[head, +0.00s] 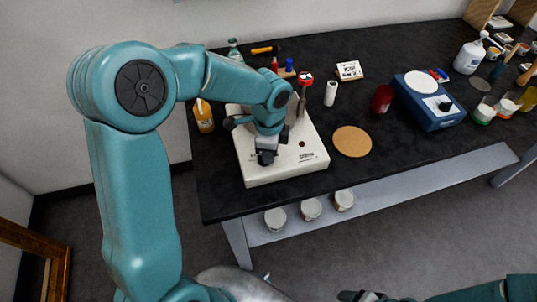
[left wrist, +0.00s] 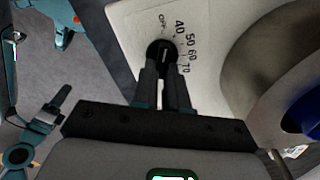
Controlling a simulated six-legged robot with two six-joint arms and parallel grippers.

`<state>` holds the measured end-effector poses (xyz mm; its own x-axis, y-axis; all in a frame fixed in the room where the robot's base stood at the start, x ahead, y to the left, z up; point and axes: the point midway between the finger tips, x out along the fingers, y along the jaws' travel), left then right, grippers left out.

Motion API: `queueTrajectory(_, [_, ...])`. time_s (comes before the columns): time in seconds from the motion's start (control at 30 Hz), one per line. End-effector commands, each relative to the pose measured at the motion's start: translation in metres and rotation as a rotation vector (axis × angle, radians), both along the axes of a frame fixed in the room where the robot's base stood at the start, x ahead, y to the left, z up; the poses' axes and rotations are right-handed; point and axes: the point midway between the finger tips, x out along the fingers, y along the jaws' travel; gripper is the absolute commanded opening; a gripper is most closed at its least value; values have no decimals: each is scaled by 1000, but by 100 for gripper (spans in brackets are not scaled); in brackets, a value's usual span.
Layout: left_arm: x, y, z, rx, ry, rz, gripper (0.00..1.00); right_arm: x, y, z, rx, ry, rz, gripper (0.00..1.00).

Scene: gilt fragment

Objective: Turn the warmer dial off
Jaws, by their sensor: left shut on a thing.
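The cream warmer (head: 285,172) stands near the left end of the black bench. Its black round dial (left wrist: 158,46) shows in the left wrist view, with OFF, 40, 50, 60 and 70 printed around it. A pale mark on the dial appears to point up toward OFF. My left gripper (left wrist: 165,72) is shut on the dial, its two fingers against its sides. In the head view this gripper (head: 265,157) is at the warmer's front face top, and it hides the dial. Dark fingers of my right gripper (head: 362,296) show at the bottom edge, partly cut off, away from the bench.
A cork disc (head: 352,141) lies right of the warmer. A dark red jar (head: 382,99) and a blue device (head: 430,108) stand farther right. An amber bottle (head: 203,115) stands left of the warmer. Jars (head: 311,208) sit on the lower shelf (head: 400,185).

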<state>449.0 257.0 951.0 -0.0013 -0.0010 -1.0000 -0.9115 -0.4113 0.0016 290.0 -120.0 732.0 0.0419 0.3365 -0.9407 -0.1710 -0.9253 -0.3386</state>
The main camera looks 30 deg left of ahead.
Motion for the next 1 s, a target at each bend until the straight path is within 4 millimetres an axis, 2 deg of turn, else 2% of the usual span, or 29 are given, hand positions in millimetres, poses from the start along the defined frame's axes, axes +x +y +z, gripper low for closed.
queueTrajectory(0.4, [3,1,1,-1,-5,174,0,0,0,-9,0,0,0,74])
queueTrajectory(0.93, [4,1,2,-1,-7,197,0,0,0,-9,0,0,0,74])
queueTrajectory(0.97, [4,1,2,-1,-7,197,19,0,0,-9,0,0,0,74])
queueTrajectory(1.0, [4,1,2,-1,-7,196,32,0,0,-9,0,0,0,74])
